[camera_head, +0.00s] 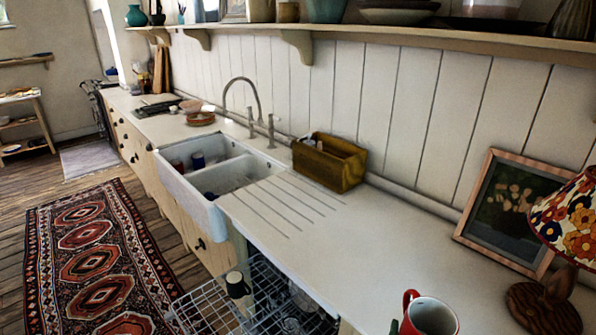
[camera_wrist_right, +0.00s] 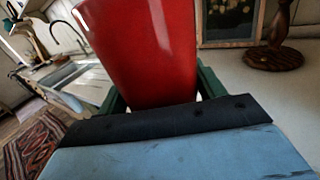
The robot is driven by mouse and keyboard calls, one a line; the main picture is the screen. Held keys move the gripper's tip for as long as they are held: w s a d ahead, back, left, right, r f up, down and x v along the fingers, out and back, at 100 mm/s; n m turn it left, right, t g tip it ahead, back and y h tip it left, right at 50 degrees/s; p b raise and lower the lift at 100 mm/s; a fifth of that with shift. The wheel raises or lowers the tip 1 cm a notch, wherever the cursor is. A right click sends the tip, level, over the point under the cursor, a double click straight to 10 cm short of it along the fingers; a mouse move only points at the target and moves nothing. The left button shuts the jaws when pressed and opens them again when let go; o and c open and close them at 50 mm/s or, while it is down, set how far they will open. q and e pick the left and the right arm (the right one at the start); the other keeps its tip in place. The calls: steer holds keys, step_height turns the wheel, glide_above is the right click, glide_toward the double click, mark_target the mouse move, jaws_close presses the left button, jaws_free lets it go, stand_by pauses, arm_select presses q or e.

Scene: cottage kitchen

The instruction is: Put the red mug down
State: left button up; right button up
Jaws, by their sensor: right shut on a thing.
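The red mug (camera_head: 432,317) is at the bottom edge of the head view, upright over the right part of the counter, with its handle to the left. Its lower part is cut off there. In the right wrist view the red mug (camera_wrist_right: 148,45) fills the middle, between the green fingers of my right gripper (camera_wrist_right: 160,92), which is shut on it. I cannot tell whether the mug's base touches the counter. My left gripper is not in view.
Pale counter (camera_head: 355,240) is clear left of the mug. A framed picture (camera_head: 510,213) and a lamp with a flowered shade (camera_head: 570,222) stand right. A wooden box (camera_head: 328,162) and white sink (camera_head: 212,175) are farther back. An open wire rack (camera_head: 205,305) with a dark mug (camera_head: 238,286) lies below.

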steer(key=w+a+f+n+t+y+b, duration=0.1)
steer(key=w+f+n+y+b, duration=0.3)
steer(key=b, duration=0.9)
step_height(320, 180, down, 3)
steer(key=shift+w+a+r+y, duration=0.1)
steer(key=shift+w+a+y, duration=0.1)
steer(key=shift+w+y, duration=0.85)
steer(key=shift+s, duration=0.1)
